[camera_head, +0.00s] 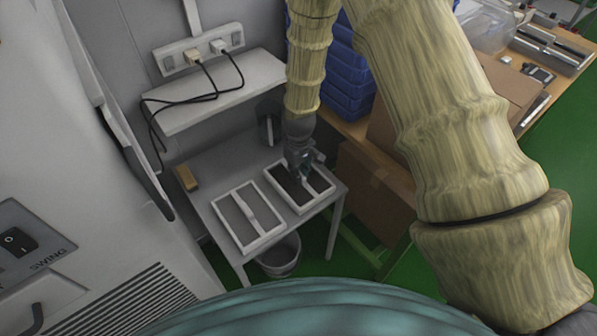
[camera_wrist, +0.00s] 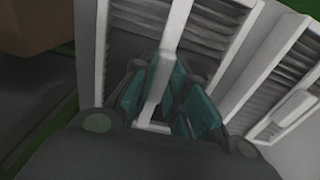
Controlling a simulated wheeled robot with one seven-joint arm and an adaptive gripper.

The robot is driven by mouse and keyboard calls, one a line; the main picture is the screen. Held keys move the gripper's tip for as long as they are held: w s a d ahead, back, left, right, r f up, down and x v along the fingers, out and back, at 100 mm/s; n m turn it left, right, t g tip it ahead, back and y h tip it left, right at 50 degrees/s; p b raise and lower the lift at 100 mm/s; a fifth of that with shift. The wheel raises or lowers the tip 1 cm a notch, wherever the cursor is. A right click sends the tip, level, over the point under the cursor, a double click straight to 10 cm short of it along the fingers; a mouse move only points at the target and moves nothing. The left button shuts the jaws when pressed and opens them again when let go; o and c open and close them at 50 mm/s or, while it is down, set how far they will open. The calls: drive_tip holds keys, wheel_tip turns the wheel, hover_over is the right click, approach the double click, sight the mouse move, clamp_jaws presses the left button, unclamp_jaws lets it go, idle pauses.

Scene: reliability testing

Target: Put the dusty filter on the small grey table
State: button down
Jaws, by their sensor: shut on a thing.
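The small grey table (camera_head: 205,172) stands against the wall in the head view. A white-framed filter with dark slats (camera_head: 287,187), apparently the dusty one, lies at or just above its right part. My gripper (camera_head: 304,172) is above this filter, shut on its white middle bar. In the wrist view the teal fingers (camera_wrist: 170,98) sit on both sides of that bar (camera_wrist: 167,55). Whether the filter touches the tabletop is unclear. A second white-framed filter with lighter grey slats (camera_head: 247,214) lies beside it on the left; it also shows in the wrist view (camera_wrist: 292,108).
A wall shelf (camera_head: 220,92) with plugged cables hangs above the table. A small brown block (camera_head: 186,178) lies at the table's left back. A grey bin (camera_head: 279,257) stands below in front. Cardboard boxes (camera_head: 368,195) and blue crates (camera_head: 345,75) are to the right.

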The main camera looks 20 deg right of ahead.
drive_tip(key=shift+f, duration=0.1)
drive_tip(key=c, duration=1.4)
unclamp_jaws()
drive_tip(key=shift+r+b, duration=0.75)
drive_tip(key=shift+r, duration=5.35)
